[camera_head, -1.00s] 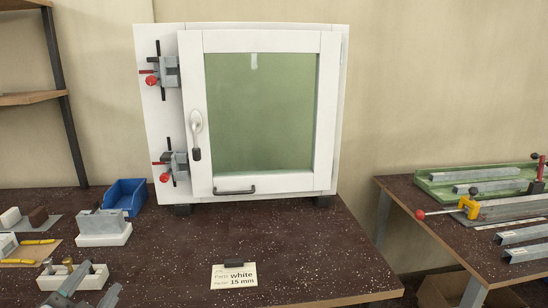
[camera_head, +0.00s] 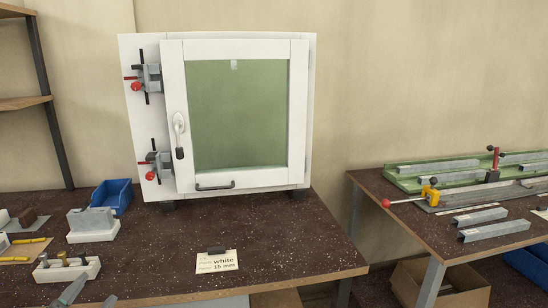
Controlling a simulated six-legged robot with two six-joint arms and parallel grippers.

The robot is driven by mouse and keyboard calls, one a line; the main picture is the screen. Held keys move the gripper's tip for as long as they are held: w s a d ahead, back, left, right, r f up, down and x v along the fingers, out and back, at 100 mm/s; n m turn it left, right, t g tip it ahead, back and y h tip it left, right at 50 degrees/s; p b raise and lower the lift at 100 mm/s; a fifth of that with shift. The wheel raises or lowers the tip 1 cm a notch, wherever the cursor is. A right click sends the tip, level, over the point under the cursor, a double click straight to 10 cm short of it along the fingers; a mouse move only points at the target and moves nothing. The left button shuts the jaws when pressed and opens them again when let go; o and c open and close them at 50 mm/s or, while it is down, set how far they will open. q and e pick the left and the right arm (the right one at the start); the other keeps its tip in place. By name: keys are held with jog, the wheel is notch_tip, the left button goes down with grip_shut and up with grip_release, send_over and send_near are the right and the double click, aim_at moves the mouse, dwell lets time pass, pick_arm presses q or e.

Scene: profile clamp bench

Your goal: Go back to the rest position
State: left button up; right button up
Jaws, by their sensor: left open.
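My left gripper (camera_head: 92,293) shows at the bottom left edge, with only its grey fingertips in view. The fingers are apart and nothing shows between them. They are in front of a white block with small metal parts (camera_head: 84,268); I cannot tell how far above the bench they are. My right gripper is not in view. A white framed window (camera_head: 297,120) with a green pane stands upright on a white board, with two red-handled clamps (camera_head: 152,78) on its left side.
The dark speckled bench (camera_head: 290,245) is mostly clear in front of the window, except for a label card (camera_head: 217,262). A blue bin (camera_head: 111,195) and a grey block on a white base (camera_head: 93,225) stand at left. A second bench (camera_head: 420,222) at right holds metal profiles and a yellow clamp (camera_head: 430,195).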

pick_arm(q)
jog(key=w+d+f+m+g+h+p, duration=0.1)
jog(key=d+f+g+h+p, duration=0.2)
jog(key=f, duration=0.7)
jog(key=w+d+f+g+h+p, duration=0.1)
jog(key=d+f+g+p, duration=0.4)
jog(key=f, duration=0.6)
jog(key=s+d+f+n+g+h, duration=0.1)
jog(key=s+d+f+n+g, duration=0.3)
jog(key=s+f, duration=0.3)
jog(key=s+d+f+n+g+h, duration=0.2)
jog(key=s+d+f+n+g, duration=0.2)
jog(key=s+d+f+n, duration=0.3)
jog(key=shift+s+d+f+n+p, duration=0.2)
jog(key=shift+s+f+n+p, duration=0.15)
jog(key=shift+s+f, duration=0.6)
jog(key=shift+r, duration=0.2)
